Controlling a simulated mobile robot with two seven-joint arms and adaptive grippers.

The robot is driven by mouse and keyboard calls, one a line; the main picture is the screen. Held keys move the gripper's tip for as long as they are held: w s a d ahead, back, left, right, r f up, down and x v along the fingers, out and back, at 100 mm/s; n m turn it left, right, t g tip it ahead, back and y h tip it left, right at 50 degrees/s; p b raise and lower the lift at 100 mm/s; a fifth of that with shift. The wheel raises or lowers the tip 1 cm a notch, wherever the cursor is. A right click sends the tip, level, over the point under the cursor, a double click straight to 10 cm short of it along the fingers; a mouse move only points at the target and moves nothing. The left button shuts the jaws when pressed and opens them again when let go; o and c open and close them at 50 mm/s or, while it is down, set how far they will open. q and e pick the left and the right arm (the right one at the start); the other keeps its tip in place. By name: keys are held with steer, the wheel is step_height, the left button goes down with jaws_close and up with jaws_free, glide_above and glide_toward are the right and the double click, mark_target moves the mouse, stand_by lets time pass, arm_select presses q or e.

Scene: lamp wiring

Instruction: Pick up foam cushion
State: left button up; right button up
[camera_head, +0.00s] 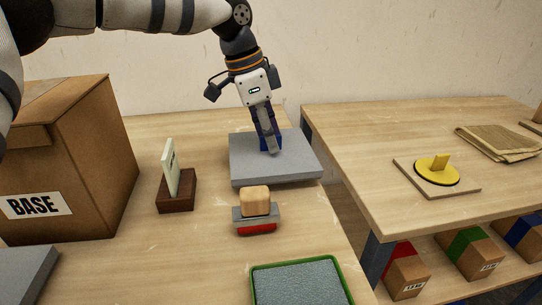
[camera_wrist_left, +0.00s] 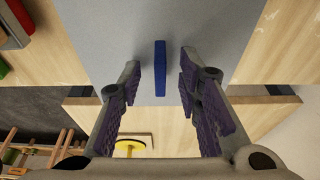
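The foam cushion appears to be the flat grey slab (camera_head: 250,171) on the near table, with an upright blue tab on top. In the left wrist view the grey surface (camera_wrist_left: 215,25) fills the upper middle and the blue tab (camera_wrist_left: 160,69) stands up from it. My left gripper (camera_head: 271,149) points down over the slab. In the wrist view its fingers (camera_wrist_left: 160,78) are spread on both sides of the tab, with a gap on each side. In the head view the fingers partly hide the tab. My right gripper is not in view.
A cardboard box marked BASE (camera_head: 98,180) stands left. A card in a brown holder (camera_head: 177,193), a wooden block on a grey and red stand (camera_head: 256,218) and a green-rimmed tray (camera_head: 300,262) are nearby. The right table holds a yellow knob (camera_head: 437,171) and folded paper (camera_head: 500,143).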

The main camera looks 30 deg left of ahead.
arm_select(q)
jaws_close()
